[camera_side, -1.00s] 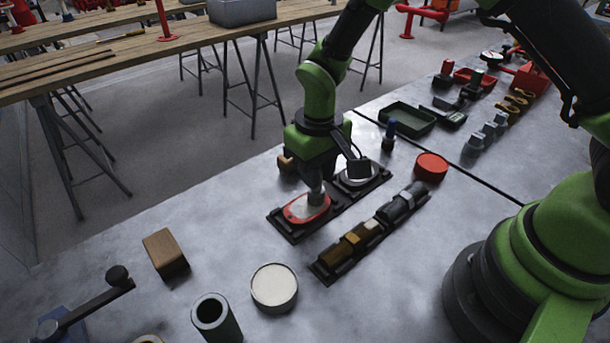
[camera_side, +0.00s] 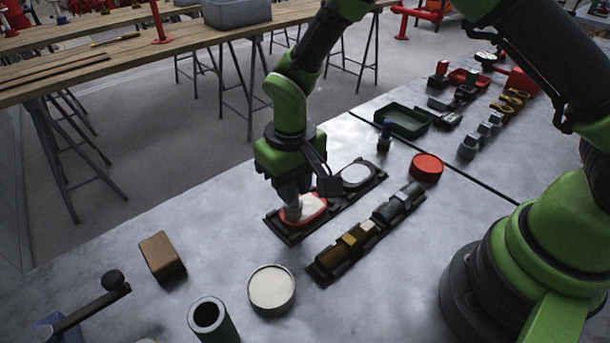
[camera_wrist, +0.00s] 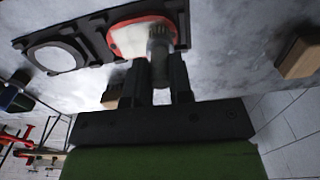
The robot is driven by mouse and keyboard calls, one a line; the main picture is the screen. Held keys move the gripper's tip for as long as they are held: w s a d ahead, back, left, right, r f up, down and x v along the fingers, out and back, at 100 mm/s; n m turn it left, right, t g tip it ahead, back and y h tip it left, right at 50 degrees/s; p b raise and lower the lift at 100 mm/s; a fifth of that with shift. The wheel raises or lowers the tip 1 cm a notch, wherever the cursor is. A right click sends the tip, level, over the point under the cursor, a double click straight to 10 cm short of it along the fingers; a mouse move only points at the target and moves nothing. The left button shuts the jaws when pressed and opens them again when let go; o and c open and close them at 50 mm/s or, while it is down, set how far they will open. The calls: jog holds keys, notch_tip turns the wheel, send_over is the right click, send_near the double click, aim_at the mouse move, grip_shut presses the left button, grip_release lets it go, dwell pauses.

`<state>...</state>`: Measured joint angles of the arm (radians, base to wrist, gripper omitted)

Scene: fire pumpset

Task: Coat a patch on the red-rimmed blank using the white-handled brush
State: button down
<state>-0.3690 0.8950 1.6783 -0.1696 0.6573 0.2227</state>
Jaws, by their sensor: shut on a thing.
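The red-rimmed blank (camera_side: 314,206) lies in one end of a black two-place tray (camera_side: 337,217). Its face shows pale inside the red rim; it also shows in the wrist view (camera_wrist: 122,38), with a whitish area over red. My gripper (camera_side: 290,200) is over the blank's left part. In the wrist view my gripper (camera_wrist: 158,72) is shut on a short greyish brush (camera_wrist: 159,45), whose lower end overlaps the blank's edge. Its handle is mostly hidden between the fingers, so its colour is unclear. Contact with the face cannot be told for certain.
A white disc with a dark rim (camera_side: 356,175) fills the tray's other place. A rack of dark and brass parts (camera_side: 366,236) lies alongside. A round pot with a pale top (camera_side: 271,289), a wooden block (camera_side: 162,257) and a red puck (camera_side: 426,168) stand around. Bare bench lies left of the tray.

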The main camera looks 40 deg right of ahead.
jog(key=shift+a, duration=0.85)
jog(key=shift+w, duration=0.3)
jog(key=shift+d, duration=4.25)
jog(key=shift+s+a, duration=0.1)
jog(key=shift+a, duration=4.1)
notch_tip(320, 180, up, 8)
